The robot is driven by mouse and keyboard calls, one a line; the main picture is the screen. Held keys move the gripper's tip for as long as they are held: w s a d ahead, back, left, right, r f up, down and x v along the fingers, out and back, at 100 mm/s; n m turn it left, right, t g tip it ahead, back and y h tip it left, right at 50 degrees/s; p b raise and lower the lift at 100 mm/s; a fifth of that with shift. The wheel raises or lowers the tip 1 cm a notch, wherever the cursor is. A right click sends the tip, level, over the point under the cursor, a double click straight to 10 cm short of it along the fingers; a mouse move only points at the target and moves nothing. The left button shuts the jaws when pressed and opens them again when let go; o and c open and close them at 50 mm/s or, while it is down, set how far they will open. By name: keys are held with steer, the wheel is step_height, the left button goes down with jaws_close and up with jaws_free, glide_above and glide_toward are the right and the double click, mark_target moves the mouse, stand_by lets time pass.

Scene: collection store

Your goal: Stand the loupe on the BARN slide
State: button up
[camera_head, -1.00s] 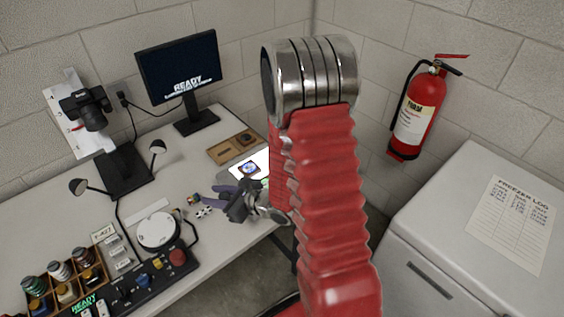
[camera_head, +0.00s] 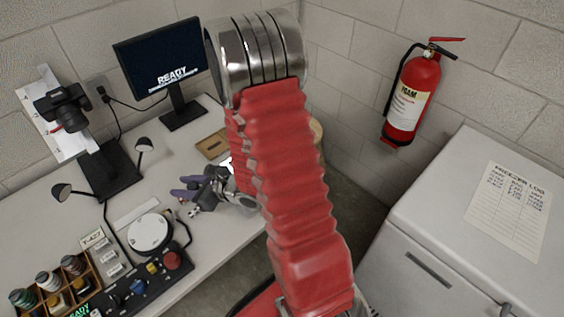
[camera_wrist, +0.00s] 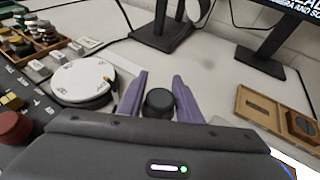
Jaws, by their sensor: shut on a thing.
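My gripper (camera_wrist: 158,98) has purple fingers closed on a dark, round loupe (camera_wrist: 159,103), seen between them in the wrist view. In the head view my gripper (camera_head: 184,191) hangs over the right part of the white desk, and the loupe cannot be made out there. A bright light panel (camera_wrist: 300,163) shows at the lower right corner of the wrist view, cut off by the frame and my gripper body. In the head view my arm hides most of that panel. I cannot make out the BARN slide in either view.
A wooden tray (camera_wrist: 262,108) with a dark round piece lies right of my gripper. A white round dial (camera_wrist: 83,82) and control box (camera_head: 138,285) stand left. The camera stand (camera_head: 108,172) and monitor (camera_head: 160,60) are behind. Bare desk lies beyond the fingers.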

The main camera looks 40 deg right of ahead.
steer(key=shift+m+t+h, duration=0.5)
steer(key=shift+m+h, duration=0.3)
steer(key=shift+m, duration=0.1)
steer(key=d+r, duration=0.1)
steer(key=d, duration=0.3)
steer(key=d+r, duration=0.2)
steer(key=d, duration=0.3)
steer(key=d+r, duration=0.1)
steer(key=d, duration=0.4)
steer(key=shift+s+r, duration=0.1)
steer(key=shift+r, duration=0.2)
steer(key=s+d+r+m+h, duration=0.1)
steer(key=s+d+r, duration=0.1)
steer(key=d, duration=0.5)
steer(key=s+d+r+h, duration=0.1)
steer(key=s+d, duration=0.3)
steer(key=d, duration=0.4)
steer(key=shift+r+m, duration=0.4)
steer(key=shift+r, duration=0.25)
steer(key=shift+d, duration=0.1)
steer(key=shift+t, duration=0.3)
steer(key=shift+f, duration=2.9)
steer(key=shift+f, duration=2.1)
steer(key=shift+f, duration=0.15)
